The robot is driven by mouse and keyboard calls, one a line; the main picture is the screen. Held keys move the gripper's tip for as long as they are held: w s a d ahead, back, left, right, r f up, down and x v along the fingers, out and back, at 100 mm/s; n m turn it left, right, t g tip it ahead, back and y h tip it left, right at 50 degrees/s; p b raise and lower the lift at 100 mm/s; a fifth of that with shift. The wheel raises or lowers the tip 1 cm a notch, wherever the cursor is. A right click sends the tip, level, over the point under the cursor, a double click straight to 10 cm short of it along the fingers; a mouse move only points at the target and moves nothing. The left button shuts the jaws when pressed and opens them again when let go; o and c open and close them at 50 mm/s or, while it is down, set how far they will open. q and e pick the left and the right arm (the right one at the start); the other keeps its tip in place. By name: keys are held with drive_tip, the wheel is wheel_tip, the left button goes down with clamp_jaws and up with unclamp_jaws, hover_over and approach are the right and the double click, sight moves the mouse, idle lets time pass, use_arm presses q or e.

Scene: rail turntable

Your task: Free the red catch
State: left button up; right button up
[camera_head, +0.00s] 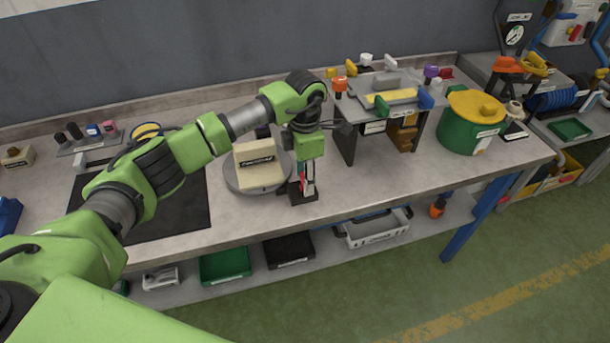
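The round grey turntable (235,183) sits on the bench and bears a beige block (258,174) with a dark label. Just right of it stands a small black base (304,198) with a narrow upright red and white part (308,178), which looks like the red catch. My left arm comes in from the left, and its wrist points down over this part. My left gripper (306,162) is at or just above the red part; its fingers are too small and hidden to show whether they are open or touch it. My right gripper is not in view.
A dark stand (344,134) with coloured knobs is close right of my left wrist. A green pot (458,136) with a yellow lid stands farther right. A black mat (190,212) lies left of the turntable. The bench front is clear between base and pot.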

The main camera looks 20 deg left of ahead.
use_arm(q)
drive_tip(key=shift+c, duration=1)
drive_tip(key=shift+f+n+b, duration=0.1)
drive_tip(key=shift+n+b, duration=0.55)
drive_tip(key=shift+n, duration=0.35)
drive_tip(key=n+b, duration=0.1)
drive_tip(key=n, duration=0.1)
drive_tip(key=shift+n, duration=0.3)
drive_tip(key=n+b, duration=0.1)
drive_tip(key=n, duration=0.2)
drive_tip(key=shift+n+b, duration=0.4)
drive_tip(key=n+b, duration=0.1)
drive_tip(key=n, duration=0.3)
drive_tip(key=n+b, duration=0.1)
drive_tip(key=n, duration=0.4)
drive_tip(key=shift+n, duration=0.3)
